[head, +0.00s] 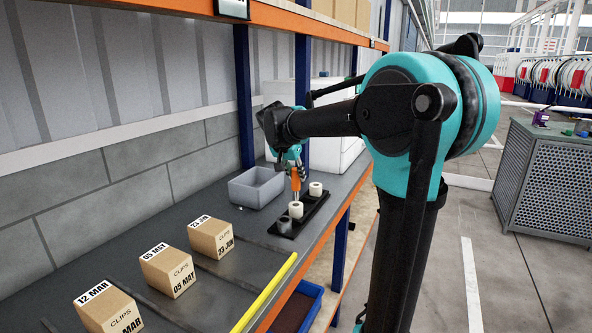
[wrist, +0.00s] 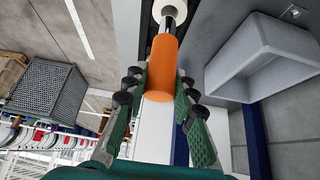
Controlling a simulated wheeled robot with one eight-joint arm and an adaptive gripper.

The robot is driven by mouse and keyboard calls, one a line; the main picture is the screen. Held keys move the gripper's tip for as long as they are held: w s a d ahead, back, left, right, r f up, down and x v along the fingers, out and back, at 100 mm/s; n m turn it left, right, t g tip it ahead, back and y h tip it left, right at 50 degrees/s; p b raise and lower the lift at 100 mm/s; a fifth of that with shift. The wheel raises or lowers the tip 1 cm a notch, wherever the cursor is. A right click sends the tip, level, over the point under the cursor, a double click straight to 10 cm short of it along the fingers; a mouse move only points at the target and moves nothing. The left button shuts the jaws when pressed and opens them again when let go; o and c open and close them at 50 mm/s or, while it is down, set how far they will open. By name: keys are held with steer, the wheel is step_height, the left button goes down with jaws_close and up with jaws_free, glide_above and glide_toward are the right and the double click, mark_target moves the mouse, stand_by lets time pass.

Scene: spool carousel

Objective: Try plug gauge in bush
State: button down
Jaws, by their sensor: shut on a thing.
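The plug gauge has an orange handle (head: 296,183) and a silver metal pin. My gripper (head: 294,169) is shut on the orange handle and holds the gauge upright, pin down. In the wrist view the handle (wrist: 160,72) sits between my green fingers, with the pin (wrist: 174,18) pointing away towards a white bush (wrist: 170,6). In the head view the pin is over the middle white bush (head: 296,211). I cannot tell whether its tip is inside the bore or just above it. Another white bush (head: 316,189) stands behind, and a dark grey bush (head: 285,226) in front.
The bushes stand in a row on a black strip (head: 318,208) on the grey shelf. A grey bin (head: 257,187) is left of it. Several cardboard clips boxes (head: 211,237) stand nearer on the shelf, with a yellow edge strip (head: 264,292) at right. A blue upright (head: 244,95) stands behind.

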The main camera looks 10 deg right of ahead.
mark_target(294, 184)
steer(key=shift+f, duration=1.2)
steer(key=shift+f, duration=1.8)
stand_by(0.8)
stand_by(1.0)
steer(key=shift+r, duration=6)
